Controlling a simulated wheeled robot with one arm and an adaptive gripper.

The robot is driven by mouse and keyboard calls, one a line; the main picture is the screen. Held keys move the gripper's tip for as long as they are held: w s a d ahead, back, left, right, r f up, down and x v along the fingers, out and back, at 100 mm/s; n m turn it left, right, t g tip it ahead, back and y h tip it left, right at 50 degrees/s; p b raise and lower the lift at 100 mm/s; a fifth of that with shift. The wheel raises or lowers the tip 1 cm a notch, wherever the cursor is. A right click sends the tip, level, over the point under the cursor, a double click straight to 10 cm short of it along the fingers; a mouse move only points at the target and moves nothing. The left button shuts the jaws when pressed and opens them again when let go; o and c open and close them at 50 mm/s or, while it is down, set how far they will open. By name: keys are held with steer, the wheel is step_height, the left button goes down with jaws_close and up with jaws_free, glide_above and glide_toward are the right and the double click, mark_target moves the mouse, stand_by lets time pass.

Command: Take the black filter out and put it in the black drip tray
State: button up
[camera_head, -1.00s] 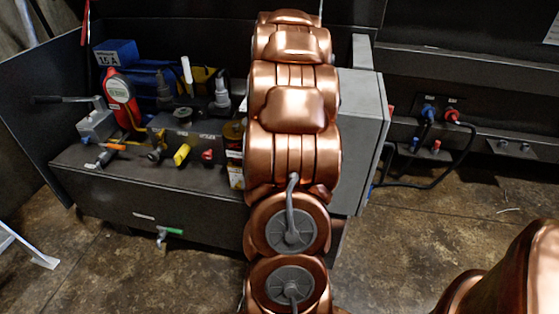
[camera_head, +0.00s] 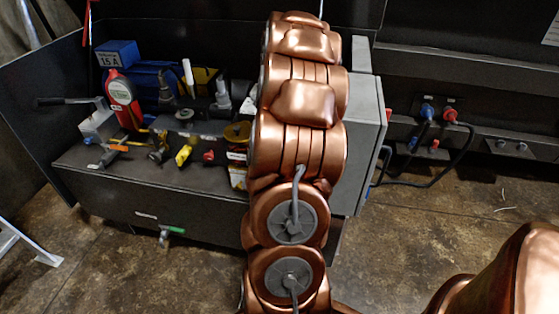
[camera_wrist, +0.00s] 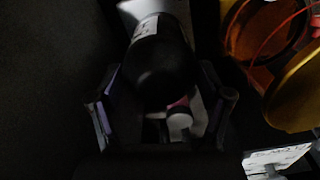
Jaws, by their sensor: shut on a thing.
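In the wrist view, a black cylinder (camera_wrist: 162,72) with a white label at its upper end sits between the two fingers of my gripper (camera_wrist: 165,105); it looks like the black filter. My gripper is shut on it. The picture is dark, so the exact contact with the fingers and whether the filter is clear of its seat cannot be told. In the head view my arm hides the gripper and the filter. I cannot make out the black drip tray in either view.
A yellow round container (camera_wrist: 265,30) and its tilted yellow lid (camera_wrist: 295,92) are close at the right in the wrist view. Several tools, including a red device (camera_head: 122,93) and a yellow-handled valve (camera_head: 183,155), crowd the dark bench (camera_head: 150,190). A grey cabinet (camera_head: 357,150) stands right of my arm.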

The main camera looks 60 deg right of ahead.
steer(key=n, duration=0.3)
steer(key=shift+p, duration=0.4)
steer(key=n+p, duration=0.1)
steer(key=n, duration=0.2)
steer(key=shift+r+p, duration=0.15)
steer(key=shift+p, duration=0.25)
steer(key=shift+r, duration=0.5)
stand_by(0.4)
steer(key=shift+r+p, duration=0.75)
steer(key=shift+r, duration=1.6)
